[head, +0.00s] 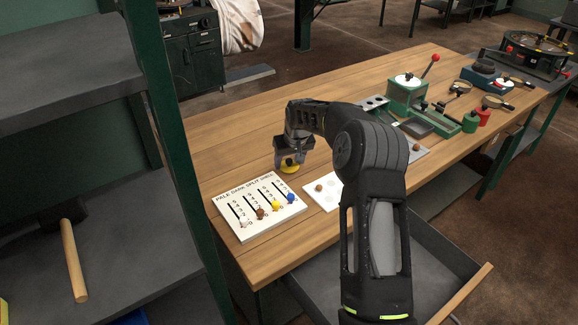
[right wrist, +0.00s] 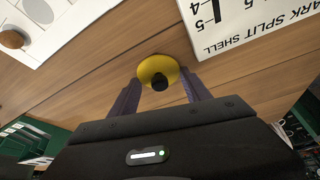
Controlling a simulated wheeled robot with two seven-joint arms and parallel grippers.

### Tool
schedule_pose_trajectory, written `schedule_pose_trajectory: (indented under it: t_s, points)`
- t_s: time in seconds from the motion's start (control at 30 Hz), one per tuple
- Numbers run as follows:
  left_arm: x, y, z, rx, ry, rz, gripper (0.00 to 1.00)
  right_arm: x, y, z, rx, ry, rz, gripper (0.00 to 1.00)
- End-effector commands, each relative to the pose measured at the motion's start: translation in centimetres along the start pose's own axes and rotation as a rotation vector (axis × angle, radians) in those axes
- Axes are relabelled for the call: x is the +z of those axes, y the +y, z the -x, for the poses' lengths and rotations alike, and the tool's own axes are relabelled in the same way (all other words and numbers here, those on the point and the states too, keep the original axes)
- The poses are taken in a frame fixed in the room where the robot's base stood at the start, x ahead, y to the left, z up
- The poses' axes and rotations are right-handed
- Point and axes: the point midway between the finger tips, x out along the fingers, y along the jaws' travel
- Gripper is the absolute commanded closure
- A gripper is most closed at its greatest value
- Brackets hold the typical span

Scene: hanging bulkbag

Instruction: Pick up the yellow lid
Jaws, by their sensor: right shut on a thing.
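The yellow lid (head: 290,165) is a small round disc with a dark knob on top. In the head view it is under my right gripper (head: 293,158), just behind the white score board. In the right wrist view the yellow lid (right wrist: 158,70) sits between the fingertips of my right gripper (right wrist: 157,88), with its black knob facing the camera. The right gripper is shut on the lid. Whether the lid touches the wooden table or is a little above it, I cannot tell. My left gripper is not in view.
The white board (head: 258,206) with coloured pegs lies in front of the lid. A white card (head: 325,193) with a brown ball lies right of it. A green press (head: 408,92), tins and magnifiers stand farther right on the wooden table (head: 235,130). The table's back left is clear.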

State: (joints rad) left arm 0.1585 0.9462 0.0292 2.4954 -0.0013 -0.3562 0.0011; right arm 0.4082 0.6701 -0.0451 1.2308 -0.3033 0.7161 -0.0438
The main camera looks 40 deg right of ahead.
Motion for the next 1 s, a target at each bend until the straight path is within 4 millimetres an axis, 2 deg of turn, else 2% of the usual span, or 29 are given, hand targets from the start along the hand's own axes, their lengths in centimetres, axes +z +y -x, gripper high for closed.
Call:
schedule_pose_trajectory:
  t_s: [0.03,0.13,0.47,0.57,0.9,1.0]
  points:
    - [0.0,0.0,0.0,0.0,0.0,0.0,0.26,0.0,0.0,0.0,0.0,0.0,0.0,0.74]
    - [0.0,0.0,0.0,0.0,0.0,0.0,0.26,0.0,0.0,0.0,0.0,0.0,0.0,0.82]
    - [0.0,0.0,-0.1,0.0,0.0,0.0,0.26,-0.2,0.0,0.5,0.0,0.001,0.0,0.82]
    - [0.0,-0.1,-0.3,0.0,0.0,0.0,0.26,-0.7,0.0,1.5,0.0,0.003,0.0,0.82]
    - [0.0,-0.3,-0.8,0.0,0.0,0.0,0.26,-3.1,0.0,7.4,0.001,0.005,0.0,0.82]
    - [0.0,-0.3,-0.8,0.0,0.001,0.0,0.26,-3.6,0.0,8.6,0.0,0.003,0.0,0.82]
